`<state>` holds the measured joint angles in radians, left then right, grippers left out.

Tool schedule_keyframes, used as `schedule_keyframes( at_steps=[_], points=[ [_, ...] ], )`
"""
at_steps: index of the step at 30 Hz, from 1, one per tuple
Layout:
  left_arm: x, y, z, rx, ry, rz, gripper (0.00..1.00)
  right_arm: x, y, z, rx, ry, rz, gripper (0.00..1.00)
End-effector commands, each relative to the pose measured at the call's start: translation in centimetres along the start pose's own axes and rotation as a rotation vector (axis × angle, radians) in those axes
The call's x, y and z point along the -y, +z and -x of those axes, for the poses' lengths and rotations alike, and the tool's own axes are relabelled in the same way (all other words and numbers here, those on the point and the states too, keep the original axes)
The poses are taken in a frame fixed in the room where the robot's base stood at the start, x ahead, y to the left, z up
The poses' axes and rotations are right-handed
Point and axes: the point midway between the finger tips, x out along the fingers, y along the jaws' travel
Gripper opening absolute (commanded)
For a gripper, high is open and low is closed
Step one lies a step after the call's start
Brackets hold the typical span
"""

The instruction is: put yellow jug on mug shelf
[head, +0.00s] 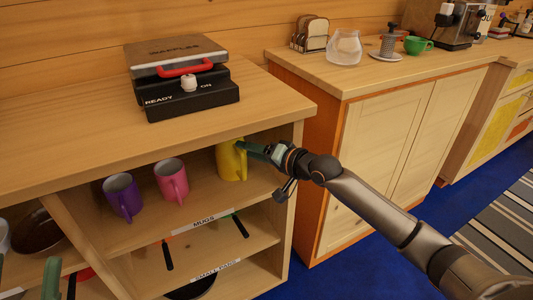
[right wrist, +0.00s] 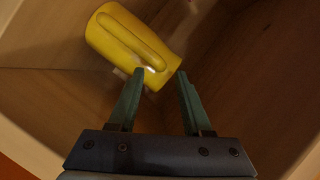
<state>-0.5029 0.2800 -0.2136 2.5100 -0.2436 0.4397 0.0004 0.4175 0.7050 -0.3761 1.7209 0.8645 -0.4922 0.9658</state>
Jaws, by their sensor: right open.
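The yellow jug (head: 232,160) stands upright at the right end of the upper shelf labelled MUGS (head: 204,221), beside the pink mug (head: 171,180) and the purple mug (head: 123,198). My right gripper (head: 246,148) reaches in from the right at the jug's upper part and partly covers it. In the right wrist view the jug (right wrist: 125,40) lies just beyond the spread fingertips of this gripper (right wrist: 160,72), its handle facing the camera. The jaws are open; I cannot tell whether a finger touches the jug. My left gripper's green fingertips (head: 26,272) show apart at the lower left.
A waffle maker (head: 178,78) sits on the counter above the shelf. Below is a shelf labelled SMALL PANS (head: 215,269), with pan handles showing. The cabinet's right side wall (head: 294,190) stands close to my right gripper. A glass pot (head: 344,47) and green cup (head: 418,46) stand on the other counter.

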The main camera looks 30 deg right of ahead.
Motion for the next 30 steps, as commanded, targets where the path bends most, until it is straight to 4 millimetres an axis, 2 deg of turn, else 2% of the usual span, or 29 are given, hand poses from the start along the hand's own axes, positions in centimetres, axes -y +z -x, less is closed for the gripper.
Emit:
schedule_keyframes(
  at_steps=[5, 12, 18, 27, 30],
  points=[
    [0.3, -0.8, -0.7, -0.006, 0.003, -0.011, 0.50, 0.1, 0.0, 2.8, 0.003, 0.004, 0.003, 0.49],
    [0.4, 3.5, 0.1, 0.172, -0.019, 0.032, 0.50, 0.0, 0.0, 6.7, 0.002, 0.005, 0.000, 0.49],
    [0.0, 6.6, 1.1, 0.306, -0.027, 0.071, 0.50, -0.1, 0.0, 9.3, 0.002, 0.005, 0.001, 0.49],
    [-0.3, 8.7, 2.1, 0.398, -0.031, 0.098, 0.50, 0.1, 0.1, 11.1, 0.001, -0.001, 0.003, 0.49],
    [-0.3, 8.8, 2.2, 0.406, -0.031, 0.100, 0.50, 0.3, 1.4, 11.2, -0.006, -0.025, 0.054, 0.49]
  ],
)
